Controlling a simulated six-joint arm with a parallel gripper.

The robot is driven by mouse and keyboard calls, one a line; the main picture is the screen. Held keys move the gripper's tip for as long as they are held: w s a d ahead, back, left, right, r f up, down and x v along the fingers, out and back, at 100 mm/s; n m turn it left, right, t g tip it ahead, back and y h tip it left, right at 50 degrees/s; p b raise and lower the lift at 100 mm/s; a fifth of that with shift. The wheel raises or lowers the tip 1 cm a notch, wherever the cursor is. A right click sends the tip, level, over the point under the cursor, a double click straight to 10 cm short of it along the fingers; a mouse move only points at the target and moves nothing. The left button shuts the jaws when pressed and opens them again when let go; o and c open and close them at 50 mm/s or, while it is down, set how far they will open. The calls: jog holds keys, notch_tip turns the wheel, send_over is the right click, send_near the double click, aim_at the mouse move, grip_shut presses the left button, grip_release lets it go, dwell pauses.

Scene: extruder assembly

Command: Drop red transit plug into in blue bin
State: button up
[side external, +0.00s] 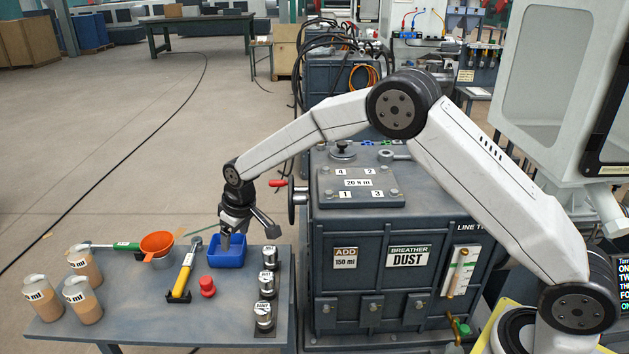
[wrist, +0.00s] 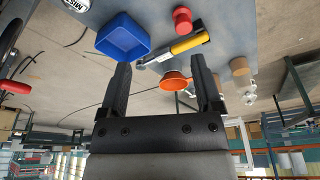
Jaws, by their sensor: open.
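The red transit plug (side external: 207,287) stands on the grey table, in front of the blue bin and a little to its left. It also shows at the top of the wrist view (wrist: 182,19). The blue bin (side external: 227,258) is a small square open tray on the table; it shows in the wrist view (wrist: 123,40) up and left of the jaws. My gripper (side external: 245,230) is over the back of the bin in the side view, with its jaws apart. In the wrist view the space between my gripper's fingers (wrist: 159,64) is empty.
A yellow-handled tool (side external: 184,276) lies left of the plug. An orange funnel (side external: 157,244) and several bottles (side external: 83,298) are farther left. Labelled cans (side external: 266,285) stand along the right table edge, beside the large dark machine (side external: 390,270). The front middle of the table is clear.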

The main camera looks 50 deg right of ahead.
jog(key=s+d+r+m, duration=0.1)
jog(key=s+d, duration=0.3)
jog(key=s, duration=0.6)
jog(key=s+d+r+m, duration=0.1)
jog(key=s+d, duration=0.3)
jog(key=s, duration=0.6)
jog(key=s+d+r+m, duration=0.1)
jog(key=s+d, duration=0.3)
jog(key=s, duration=0.5)
jog(key=shift+s+r+h, duration=0.4)
jog(key=shift+r, duration=0.2)
jog(key=shift+o, duration=0.5)
